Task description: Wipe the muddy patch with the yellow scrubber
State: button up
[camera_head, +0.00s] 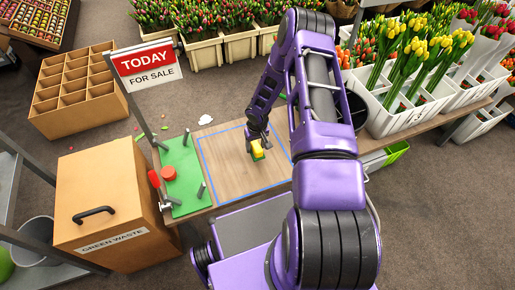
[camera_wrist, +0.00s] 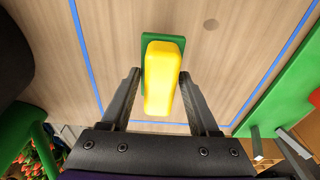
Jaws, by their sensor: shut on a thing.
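The yellow scrubber (camera_head: 257,152) has a yellow body and a green pad, and is inside the blue-outlined square of the wooden table (camera_head: 223,160). My gripper (camera_head: 255,137) is shut on it. In the wrist view, my gripper (camera_wrist: 159,78) has one finger on each side of the scrubber's yellow body (camera_wrist: 162,85), with the green pad (camera_wrist: 149,42) beyond it. I cannot tell whether the pad touches the wood. A small, faint brown spot, seemingly the muddy patch (camera_wrist: 210,24), lies beyond and right of the scrubber in the wrist view. I cannot make it out in the head view.
A green-waste bin (camera_head: 109,200) stands at left. Tulip crates (camera_head: 404,117) are at right. The square's wood is otherwise clear.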

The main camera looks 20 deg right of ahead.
jog(key=shift+r+p, duration=0.9)
jog(key=shift+r, duration=1.15)
